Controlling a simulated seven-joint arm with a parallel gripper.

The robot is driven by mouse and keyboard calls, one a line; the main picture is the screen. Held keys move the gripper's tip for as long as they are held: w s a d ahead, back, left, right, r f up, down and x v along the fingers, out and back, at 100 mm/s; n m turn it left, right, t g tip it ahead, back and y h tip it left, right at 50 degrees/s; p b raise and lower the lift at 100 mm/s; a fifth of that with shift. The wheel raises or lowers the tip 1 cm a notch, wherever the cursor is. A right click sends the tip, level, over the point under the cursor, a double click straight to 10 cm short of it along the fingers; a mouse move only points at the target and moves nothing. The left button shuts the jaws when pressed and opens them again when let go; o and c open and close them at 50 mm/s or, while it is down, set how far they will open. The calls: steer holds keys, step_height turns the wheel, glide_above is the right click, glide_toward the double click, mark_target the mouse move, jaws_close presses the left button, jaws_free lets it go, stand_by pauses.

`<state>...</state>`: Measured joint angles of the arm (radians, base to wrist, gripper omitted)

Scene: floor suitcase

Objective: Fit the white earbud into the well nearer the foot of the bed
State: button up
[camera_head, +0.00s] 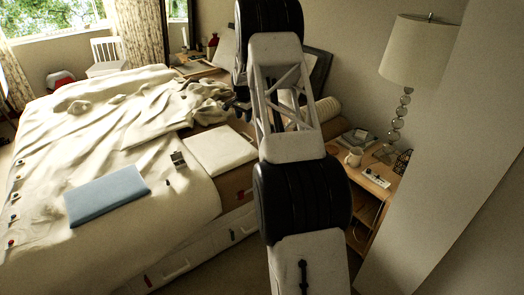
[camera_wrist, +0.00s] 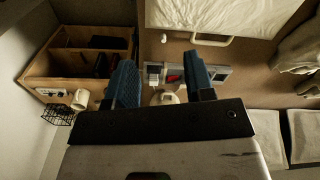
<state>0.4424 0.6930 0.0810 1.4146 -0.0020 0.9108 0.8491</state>
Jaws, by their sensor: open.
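A small open box-like case (camera_head: 179,160) stands on the bed beside a white folded cloth; it may be the earbud case, but its wells are too small to make out. A tiny dark item (camera_head: 167,183) lies just in front of it. I cannot pick out the white earbud with certainty. My gripper (camera_head: 236,106) is beyond the case, at the far side of the bed, partly hidden by my arm. In the wrist view its two blue fingers (camera_wrist: 160,60) are apart, with nothing held between them.
A blue folded item (camera_head: 107,194) lies on the bed (camera_head: 150,222). The nightstand (camera_head: 358,212) at right carries a mug (camera_head: 354,157), a power strip (camera_head: 377,178) and a lamp (camera_head: 418,50). In the wrist view, a wooden shelf unit (camera_wrist: 50,80) is at left.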

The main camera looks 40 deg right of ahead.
steer(key=w+d+f+m, duration=0.1)
steer(key=d+f, duration=0.3)
steer(key=f, duration=0.2)
steer(key=w+d+f+m, duration=0.1)
steer(key=d+f, duration=0.4)
steer(key=f, duration=0.1)
steer(key=w+d+f+m, duration=0.1)
steer(key=d+f, duration=0.3)
steer(key=f, duration=0.2)
steer(key=shift+w+d+f, duration=0.1)
steer(key=shift+d+f, duration=0.1)
steer(key=shift+f, duration=0.2)
steer(key=shift+f, duration=0.1)
steer(key=shift+f, duration=1.2)
steer(key=shift+f, duration=2.6)
jaws_close()
